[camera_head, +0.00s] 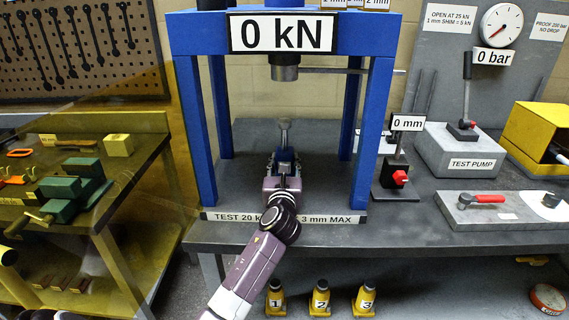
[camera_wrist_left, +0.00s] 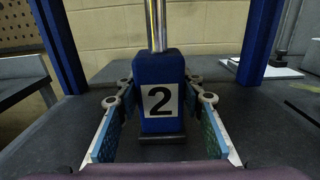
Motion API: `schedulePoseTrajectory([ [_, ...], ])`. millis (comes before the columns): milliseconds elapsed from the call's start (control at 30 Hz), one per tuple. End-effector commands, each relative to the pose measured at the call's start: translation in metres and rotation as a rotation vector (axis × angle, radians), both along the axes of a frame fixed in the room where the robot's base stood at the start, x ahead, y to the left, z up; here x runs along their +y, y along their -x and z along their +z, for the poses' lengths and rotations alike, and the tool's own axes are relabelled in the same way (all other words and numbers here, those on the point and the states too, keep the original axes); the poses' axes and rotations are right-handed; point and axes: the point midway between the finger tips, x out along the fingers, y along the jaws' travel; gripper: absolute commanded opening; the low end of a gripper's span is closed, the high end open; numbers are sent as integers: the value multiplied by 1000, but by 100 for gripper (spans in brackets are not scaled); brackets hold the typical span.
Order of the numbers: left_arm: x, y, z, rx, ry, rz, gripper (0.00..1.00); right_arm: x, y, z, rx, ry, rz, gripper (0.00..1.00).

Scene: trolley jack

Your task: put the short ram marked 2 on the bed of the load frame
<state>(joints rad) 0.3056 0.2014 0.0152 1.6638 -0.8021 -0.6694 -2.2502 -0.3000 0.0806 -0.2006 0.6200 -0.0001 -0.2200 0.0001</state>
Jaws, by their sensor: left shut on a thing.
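The short ram marked 2 (camera_wrist_left: 160,95) is a blue block with a chrome rod and a dark foot, upright in the left wrist view. My left gripper (camera_wrist_left: 160,115) is shut on it, a finger on each side. In the head view the ram's rod top (camera_head: 284,128) shows above the gripper (camera_head: 284,165), between the posts of the blue load frame (camera_head: 200,130). The ram is over the frame's dark bed (camera_head: 240,185), its foot at or just above the surface; I cannot tell if it touches. The frame's head (camera_head: 285,68) is above the rod, with a gap. My right gripper is out of view.
A dial stand (camera_head: 393,175) reading 0 mm is right of the frame, then the test pump (camera_head: 462,150) and a grey plate with a red lever (camera_head: 488,200). Several yellow-and-black numbered items (camera_head: 320,298) stand below. A yellow bench (camera_head: 90,200) is left.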

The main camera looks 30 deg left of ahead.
Motion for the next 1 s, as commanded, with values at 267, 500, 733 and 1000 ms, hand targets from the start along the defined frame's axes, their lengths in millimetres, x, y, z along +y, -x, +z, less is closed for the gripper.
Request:
schedulePoseTrajectory([
  [267, 0, 0, -1, 2, 0, 1, 44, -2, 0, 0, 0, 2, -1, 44],
  [500, 0, 0, 0, 1, 0, 1, 53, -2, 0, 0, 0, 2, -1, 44],
  [733, -3, 6, 0, 1, -2, 0, 53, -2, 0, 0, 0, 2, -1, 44],
  [1000, -28, 47, -1, 3, -1, 0, 53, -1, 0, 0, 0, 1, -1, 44],
])
